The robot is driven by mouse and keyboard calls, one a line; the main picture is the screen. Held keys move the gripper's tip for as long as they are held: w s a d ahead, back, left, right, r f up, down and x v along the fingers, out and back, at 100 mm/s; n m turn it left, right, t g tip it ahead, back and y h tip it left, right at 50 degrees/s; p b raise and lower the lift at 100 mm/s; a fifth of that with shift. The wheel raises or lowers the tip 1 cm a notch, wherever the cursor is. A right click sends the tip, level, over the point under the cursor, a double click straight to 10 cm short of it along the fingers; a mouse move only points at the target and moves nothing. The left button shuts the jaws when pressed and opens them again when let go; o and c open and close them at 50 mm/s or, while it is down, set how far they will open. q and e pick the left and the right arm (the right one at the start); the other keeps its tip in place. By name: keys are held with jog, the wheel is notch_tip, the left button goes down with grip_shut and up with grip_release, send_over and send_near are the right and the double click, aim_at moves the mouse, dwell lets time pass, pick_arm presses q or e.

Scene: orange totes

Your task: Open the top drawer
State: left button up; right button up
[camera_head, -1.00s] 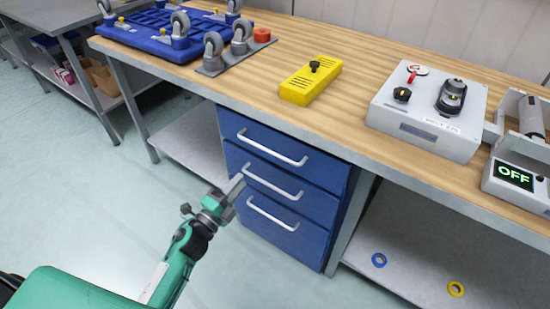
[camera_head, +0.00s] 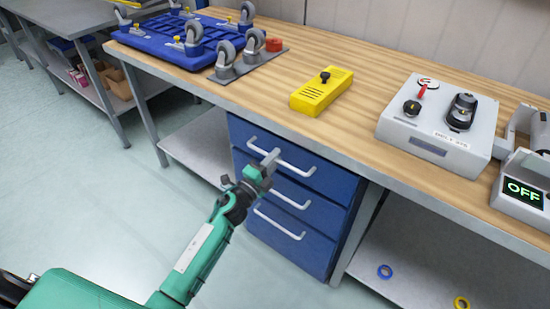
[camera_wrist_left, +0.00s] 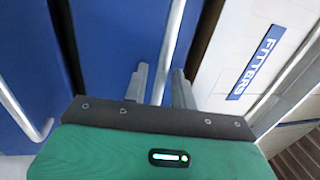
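The blue drawer unit (camera_head: 285,250) stands under the workbench with three stacked drawers, each with a pale bar handle. The top drawer (camera_head: 330,178) looks closed, and its handle (camera_head: 292,163) faces my left arm. My left gripper (camera_head: 270,160) is at the left part of that handle. In the left wrist view, the fingers of the left gripper (camera_wrist_left: 160,86) are apart, with the top handle (camera_wrist_left: 172,48) passing between them. Whether a finger touches the bar cannot be told. My right gripper is not in view.
The wooden benchtop (camera_head: 350,115) overhangs the drawers. On it are a blue caster frame (camera_head: 170,42), a yellow box (camera_head: 322,92) and a grey control box (camera_head: 435,130). A lower shelf (camera_head: 420,260) holds two rings. The floor in front of the drawers is clear.

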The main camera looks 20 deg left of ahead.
pick_arm(q)
jog(key=shift+w+d, duration=0.1)
jog(key=shift+w, duration=0.25)
jog(key=shift+c, duration=0.2)
grip_shut()
jog(key=shift+s, duration=0.1)
